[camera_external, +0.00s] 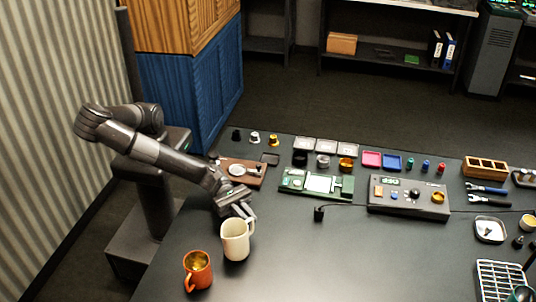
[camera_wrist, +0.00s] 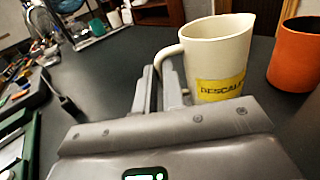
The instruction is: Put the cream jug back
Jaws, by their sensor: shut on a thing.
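The cream jug (camera_external: 235,243) is at the front left of the dark table, upright. It also shows in the wrist view (camera_wrist: 222,55), with a yellow label reading "DESCALE", its handle toward my fingers and its spout to the right. My gripper (camera_external: 243,211) reaches it from behind; in the wrist view my fingers (camera_wrist: 163,85) are shut on its handle. I cannot tell whether its base touches the table. An orange mug (camera_external: 198,272) stands just left of and in front of the jug; it also shows at the right in the wrist view (camera_wrist: 297,55).
A brown board (camera_external: 243,182) with metal parts, a green circuit board (camera_external: 291,183) and a grey control box (camera_external: 390,205) stand farther back. A small black item (camera_external: 318,214) with a cable lies right of the jug. The table's front middle is clear. A white rack (camera_external: 500,280) is at front right.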

